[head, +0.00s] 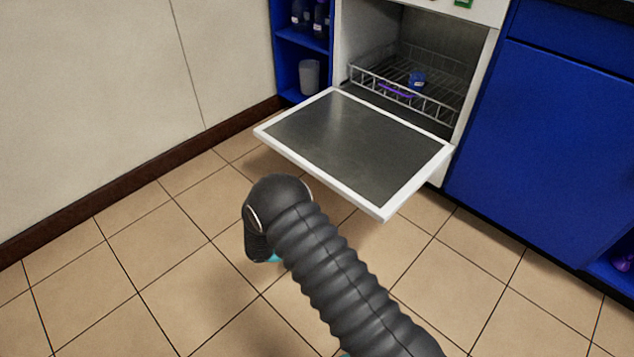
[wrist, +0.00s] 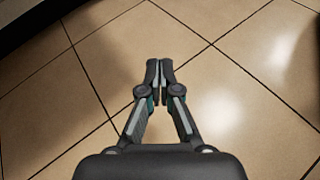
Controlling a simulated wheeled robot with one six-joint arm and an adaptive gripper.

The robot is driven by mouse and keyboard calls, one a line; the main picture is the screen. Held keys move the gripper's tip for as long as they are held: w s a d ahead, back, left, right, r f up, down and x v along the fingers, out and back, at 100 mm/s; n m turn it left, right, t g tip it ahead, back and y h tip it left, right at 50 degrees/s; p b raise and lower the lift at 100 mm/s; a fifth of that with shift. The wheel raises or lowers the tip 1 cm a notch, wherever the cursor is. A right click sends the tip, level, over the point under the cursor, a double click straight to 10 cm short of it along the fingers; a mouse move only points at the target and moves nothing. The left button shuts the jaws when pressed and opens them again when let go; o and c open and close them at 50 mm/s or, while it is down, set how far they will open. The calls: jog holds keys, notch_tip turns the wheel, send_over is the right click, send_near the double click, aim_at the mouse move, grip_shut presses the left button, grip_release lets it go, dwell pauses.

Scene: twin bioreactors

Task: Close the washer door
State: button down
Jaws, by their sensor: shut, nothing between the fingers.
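The washer door (head: 356,146) is open, folded down and out level from the front of the washer (head: 415,60). It has a white frame and a dark grey inner panel. The washer's inside is exposed, with a wire rack (head: 405,88) in it. My gripper (wrist: 160,68) is shut and empty in the wrist view, over bare floor tiles. In the head view my arm reaches in from the lower right and ends in front of the door's near edge; the gripper's fingers are hidden there. The door does not show in the wrist view.
A blue item (head: 417,78) and a purple item (head: 397,91) lie in the rack. Blue cabinets (head: 560,130) flank the washer, with bottles and a grey cup (head: 310,76) on the left shelves. A cream wall (head: 90,110) stands at left. The tiled floor (head: 130,270) in front is clear.

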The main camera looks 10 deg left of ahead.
jog(key=w+a+f+n+t+y, duration=0.1)
jog(key=w+a+f+n+t, duration=0.4)
jog(key=a+n+t, duration=0.15)
jog(key=w+a+r+n+t+y, duration=0.1)
jog(key=w+a+r+t, duration=0.35)
jog(key=a+r, duration=0.3)
jog(key=w+d+r+p, duration=0.1)
jog(key=w+d+r, duration=0.4)
jog(key=w+r, duration=0.2)
jog(key=shift+w+d+t, duration=0.2)
jog(key=shift+d+t, duration=0.1)
jog(key=shift+d, duration=0.1)
jog(key=shift+r+n, duration=0.1)
jog(key=shift+n, duration=0.15)
